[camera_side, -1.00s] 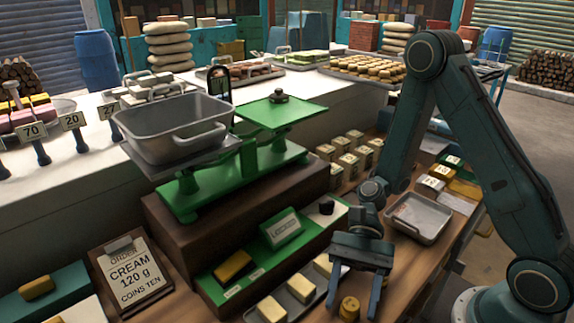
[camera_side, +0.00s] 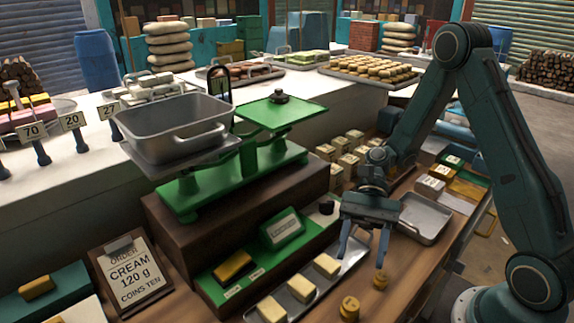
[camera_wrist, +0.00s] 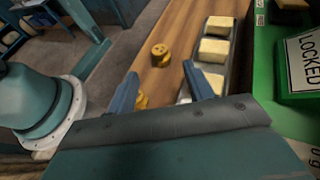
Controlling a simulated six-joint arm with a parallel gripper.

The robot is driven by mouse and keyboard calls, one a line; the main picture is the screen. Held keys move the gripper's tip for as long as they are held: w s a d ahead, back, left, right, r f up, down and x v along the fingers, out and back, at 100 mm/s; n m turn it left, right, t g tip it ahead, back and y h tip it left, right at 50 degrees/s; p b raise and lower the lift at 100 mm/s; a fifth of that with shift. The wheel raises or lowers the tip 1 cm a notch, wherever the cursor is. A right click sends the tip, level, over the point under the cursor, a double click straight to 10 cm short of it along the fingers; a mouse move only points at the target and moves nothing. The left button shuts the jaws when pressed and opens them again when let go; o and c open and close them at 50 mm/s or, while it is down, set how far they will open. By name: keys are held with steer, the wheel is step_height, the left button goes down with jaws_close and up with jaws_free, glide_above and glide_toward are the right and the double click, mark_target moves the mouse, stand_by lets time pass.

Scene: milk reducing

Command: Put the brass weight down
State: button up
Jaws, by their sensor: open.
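In the wrist view one weight (camera_wrist: 160,54) shows beyond my fingertips (camera_wrist: 160,69).
A metal tray (camera_side: 330,287) with pale blocks lies left of the weights. An empty grey tray (camera_side: 425,217) lies behind to the right. A green balance scale (camera_side: 245,178) with a grey pan (camera_side: 175,130) stands on a brown block. An order board (camera_side: 130,272) is at front left.

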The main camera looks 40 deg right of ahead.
steer(key=shift+v, duration=1.75)
steer(key=shift+a+r, duration=0.1)
steer(key=shift+s+a+r+n+t+h, duration=0.1)
steer(key=shift+a+r+n+t+h, duration=0.1)
steer(key=shift+r+n+t+h, duration=0.4)
steer(key=s+d+r+n+t+h, duration=0.6)
steer(key=s+r+n+t+h, duration=0.3)
steer(key=r+n+t+h, duration=0.1)
steer(key=shift+r+n+t+h, duration=0.3)
steer(key=shift+r+n+h, duration=0.3)
steer(key=shift+r, duration=0.8)
steer(key=shift+o, duration=0.5)
steer(key=shift+s, duration=0.15)
